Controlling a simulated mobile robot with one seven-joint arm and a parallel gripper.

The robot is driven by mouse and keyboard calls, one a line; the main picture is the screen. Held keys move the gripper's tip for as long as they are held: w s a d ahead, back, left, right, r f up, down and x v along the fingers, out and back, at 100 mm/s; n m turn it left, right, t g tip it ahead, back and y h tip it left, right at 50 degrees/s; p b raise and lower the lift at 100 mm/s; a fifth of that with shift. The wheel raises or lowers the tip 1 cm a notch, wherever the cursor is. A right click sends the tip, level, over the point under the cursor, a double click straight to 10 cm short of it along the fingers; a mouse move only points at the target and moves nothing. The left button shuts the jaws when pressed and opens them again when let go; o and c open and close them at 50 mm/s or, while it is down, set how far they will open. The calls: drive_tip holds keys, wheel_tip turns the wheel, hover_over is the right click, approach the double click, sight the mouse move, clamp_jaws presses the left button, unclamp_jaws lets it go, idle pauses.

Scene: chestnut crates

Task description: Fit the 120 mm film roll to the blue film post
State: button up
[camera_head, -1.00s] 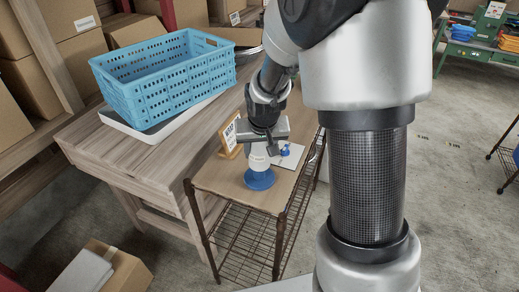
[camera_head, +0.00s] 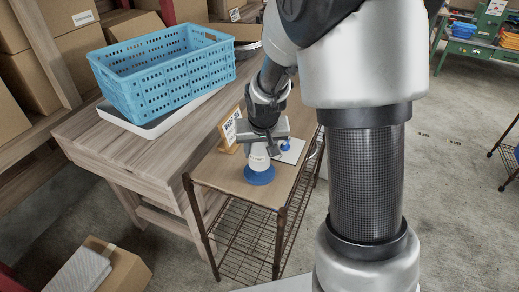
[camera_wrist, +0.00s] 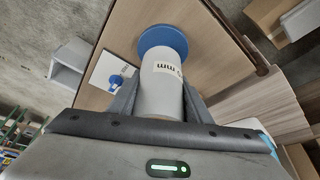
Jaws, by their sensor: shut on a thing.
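The film roll (camera_head: 259,157) is a pale grey-white cylinder with a printed "mm" label. In the wrist view the roll (camera_wrist: 162,88) is between the two fingers of my gripper (camera_wrist: 158,103), which is shut on it. A wide blue disc (camera_head: 259,176) shows at the roll's lower end and again in the wrist view (camera_wrist: 163,39). I cannot tell whether it belongs to the roll or stands under it. A small blue post (camera_head: 286,147) is on a white plate (camera_head: 294,155) beside the roll; in the wrist view the post (camera_wrist: 116,82) is to its left.
The wooden top of a wire-shelf table (camera_head: 225,178) lies under the roll. A framed sign (camera_head: 229,131) stands close to my gripper on the left. A blue crate (camera_head: 165,75) is on the larger wooden table (camera_head: 110,140). Cardboard boxes stand behind.

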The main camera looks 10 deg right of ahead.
sight(260, 158)
drive_tip(key=shift+f+b, duration=1.3)
drive_tip(key=shift+f, duration=0.3)
drive_tip(key=o, duration=1.3)
drive_tip(key=p+v, duration=0.2)
drive_tip(key=v, duration=1.5)
drive_tip(key=shift+s+r, duration=0.15)
drive_tip(key=shift+r, duration=0.05)
drive_tip(key=s+r+p, duration=0.3)
drive_tip(key=s+r, duration=0.3)
drive_tip(key=s, duration=0.3)
drive_tip(key=s+r+n+t+p, duration=0.1)
drive_tip(key=s+r+p, duration=0.3)
drive_tip(key=s+r, duration=0.3)
drive_tip(key=shift+s+d, duration=0.3)
drive_tip(key=shift+s, duration=0.75)
